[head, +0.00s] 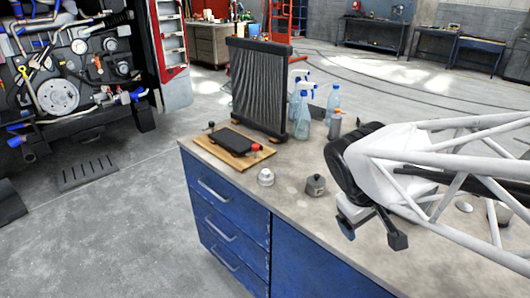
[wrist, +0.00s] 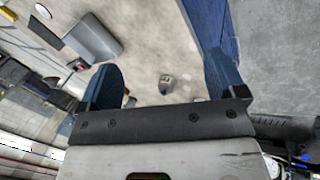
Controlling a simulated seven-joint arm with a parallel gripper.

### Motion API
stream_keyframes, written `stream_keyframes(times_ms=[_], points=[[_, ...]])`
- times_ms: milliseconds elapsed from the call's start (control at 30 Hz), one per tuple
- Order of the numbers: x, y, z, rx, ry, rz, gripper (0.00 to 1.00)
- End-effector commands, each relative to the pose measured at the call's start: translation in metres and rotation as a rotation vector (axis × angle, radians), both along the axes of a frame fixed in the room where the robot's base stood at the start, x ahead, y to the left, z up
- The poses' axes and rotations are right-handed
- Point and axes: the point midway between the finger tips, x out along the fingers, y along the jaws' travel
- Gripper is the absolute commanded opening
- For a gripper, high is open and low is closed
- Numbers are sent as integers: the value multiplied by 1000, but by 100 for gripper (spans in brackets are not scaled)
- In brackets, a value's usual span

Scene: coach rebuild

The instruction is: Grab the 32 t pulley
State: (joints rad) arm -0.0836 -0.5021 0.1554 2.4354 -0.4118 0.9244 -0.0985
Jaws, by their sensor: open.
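A pale, stepped round part (head: 265,177) stands on the bench top near its front left edge. It may be the pulley, but no marking or tooth count can be read. A small grey block-like part with a knob on top (head: 316,185) stands to its right. My gripper (head: 371,234) is open and empty above the bench, to the right of both. In the wrist view, my gripper's two blue-grey fingers (wrist: 160,62) are wide apart. A small grey part (wrist: 166,86) shows in the gap, well beyond the fingers. A pale part (wrist: 129,102) is partly hidden beside the left finger.
A tall radiator (head: 259,88), spray bottles (head: 301,110) and a wooden board with a black slab (head: 235,146) stand at the back left of the bench (head: 222,165). A flat silver disc (head: 463,207) lies under my arm. The front middle is mostly clear.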

Motion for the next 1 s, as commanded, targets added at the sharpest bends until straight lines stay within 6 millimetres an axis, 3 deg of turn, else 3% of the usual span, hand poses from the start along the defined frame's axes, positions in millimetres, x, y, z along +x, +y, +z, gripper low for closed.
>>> stream_keyframes(times_ms=[267, 533, 767, 1000], points=[[72, 2, -16, -297, 94, 342, 90], [145, 24, -34, -582, 179, 691, 90], [207, 62, -58, -819, 246, 997, 90], [264, 119, -93, -1071, 305, 1321, 90]])
